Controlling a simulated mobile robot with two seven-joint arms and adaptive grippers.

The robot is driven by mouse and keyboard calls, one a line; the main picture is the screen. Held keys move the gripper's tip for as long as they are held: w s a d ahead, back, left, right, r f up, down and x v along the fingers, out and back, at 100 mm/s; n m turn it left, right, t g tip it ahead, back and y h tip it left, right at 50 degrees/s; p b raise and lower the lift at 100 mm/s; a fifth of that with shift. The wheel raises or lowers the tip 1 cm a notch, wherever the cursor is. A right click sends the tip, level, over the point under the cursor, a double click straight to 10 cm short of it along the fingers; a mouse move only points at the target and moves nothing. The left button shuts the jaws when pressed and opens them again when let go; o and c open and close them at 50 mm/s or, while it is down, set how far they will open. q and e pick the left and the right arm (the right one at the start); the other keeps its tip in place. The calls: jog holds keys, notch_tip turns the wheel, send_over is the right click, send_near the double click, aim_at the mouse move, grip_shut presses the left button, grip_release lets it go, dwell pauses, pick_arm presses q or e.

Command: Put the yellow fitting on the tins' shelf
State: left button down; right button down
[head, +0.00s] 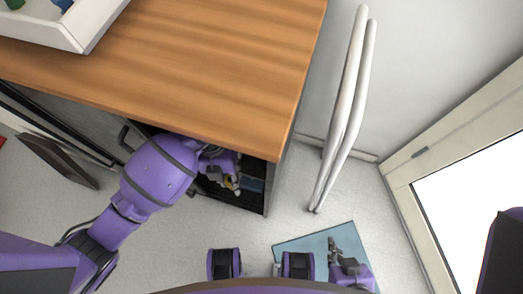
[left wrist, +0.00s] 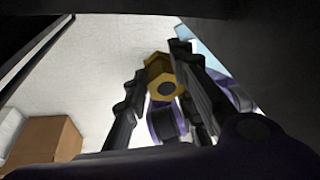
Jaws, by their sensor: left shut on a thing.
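The yellow fitting (left wrist: 158,68), a hexagonal piece with a dark round hole, sits between the two dark fingers of my left gripper (left wrist: 160,85) in the left wrist view. The gripper is shut on it. In the head view my left arm reaches into the open front of the wooden-topped cabinet (head: 200,75), and the left gripper (head: 229,183) is just inside, partly hidden by the arm and the top. No tins can be made out, and the shelf inside is mostly hidden. My right gripper (head: 342,246) is low over a blue mat; its jaws are unclear.
The blue mat (head: 300,242) lies on the pale floor. Long white rails (head: 345,110) stand right of the cabinet. A white tray (head: 65,22) sits on the top at the back left. A brown box (left wrist: 50,140) shows in the left wrist view.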

pick_arm(q)
jog(key=w+d+b, duration=0.1)
jog(key=w+d, duration=0.8)
jog(key=shift+f+b, duration=0.45)
jog(key=shift+f, duration=1.25)
jog(key=c, duration=1.7)
grip_release()
jog(key=p+v, duration=0.1)
jog(key=v, duration=0.6)
jog(key=shift+w+a+r, duration=0.1)
jog(key=shift+r, duration=0.15)
